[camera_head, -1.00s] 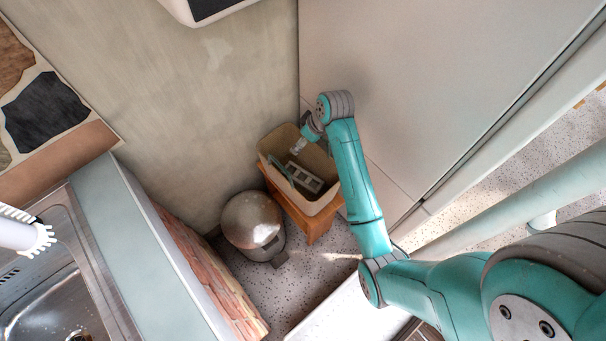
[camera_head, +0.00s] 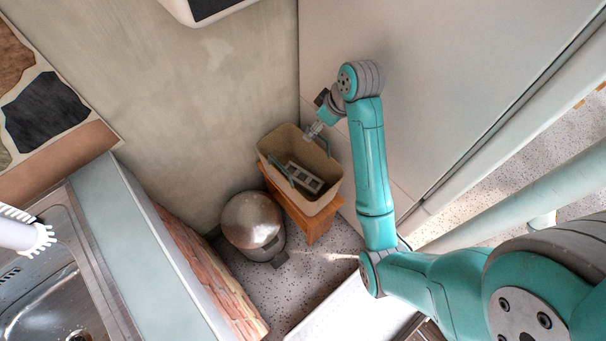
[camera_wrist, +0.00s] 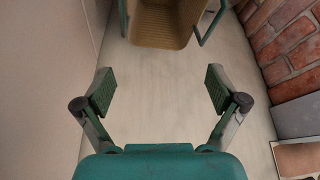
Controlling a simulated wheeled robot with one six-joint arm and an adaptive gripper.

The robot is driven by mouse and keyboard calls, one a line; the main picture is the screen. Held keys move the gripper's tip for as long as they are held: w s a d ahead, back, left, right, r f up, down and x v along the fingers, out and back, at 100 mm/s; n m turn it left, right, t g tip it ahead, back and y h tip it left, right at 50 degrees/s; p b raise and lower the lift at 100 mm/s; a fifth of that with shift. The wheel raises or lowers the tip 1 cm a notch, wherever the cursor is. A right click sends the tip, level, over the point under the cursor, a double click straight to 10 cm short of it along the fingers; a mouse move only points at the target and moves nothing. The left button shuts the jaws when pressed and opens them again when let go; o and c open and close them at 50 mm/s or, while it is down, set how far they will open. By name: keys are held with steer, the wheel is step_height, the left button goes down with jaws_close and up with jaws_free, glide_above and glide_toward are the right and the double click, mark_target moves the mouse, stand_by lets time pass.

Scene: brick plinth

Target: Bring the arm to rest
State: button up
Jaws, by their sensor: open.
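My gripper (camera_wrist: 161,90) is open in the wrist view, its two fingers spread wide with nothing between them. In the head view my gripper (camera_head: 312,131) is small and hangs at the upper rim of a beige bin (camera_head: 266,151). Whether it touches the rim cannot be told. My arm is bent, with its wrist high near the pale panel. In the wrist view the bin (camera_wrist: 160,22) shows at the top, beyond the fingertips. A grey slotted item (camera_head: 306,178) lies in the bin.
The bin stands on a wooden stool (camera_head: 318,222). A round metal bin (camera_head: 252,222) is beside it. The pale panel (camera_head: 420,80) is close to my arm. A brick-faced counter (camera_head: 205,275) with a sink (camera_head: 45,295) is at the left.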

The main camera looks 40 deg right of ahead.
stand_by(0.4)
steer(key=s+a+f+m+t+h, duration=0.2)
steer(key=s+a+f+m+t, duration=0.15)
steer(key=s+a+f, duration=0.8)
steer(key=s+a+r+t, duration=0.3)
steer(key=s+r, duration=0.5)
steer(key=s, duration=0.2)
steer(key=s+a+r+t, duration=0.3)
steer(key=s+r, duration=0.4)
steer(key=s, duration=0.4)
steer(key=shift+r+t+y, duration=0.35)
steer(key=shift+t+y, duration=0.05)
steer(key=shift+t, duration=0.05)
steer(key=shift+s+a+n, duration=0.1)
steer(key=shift+n, duration=0.15)
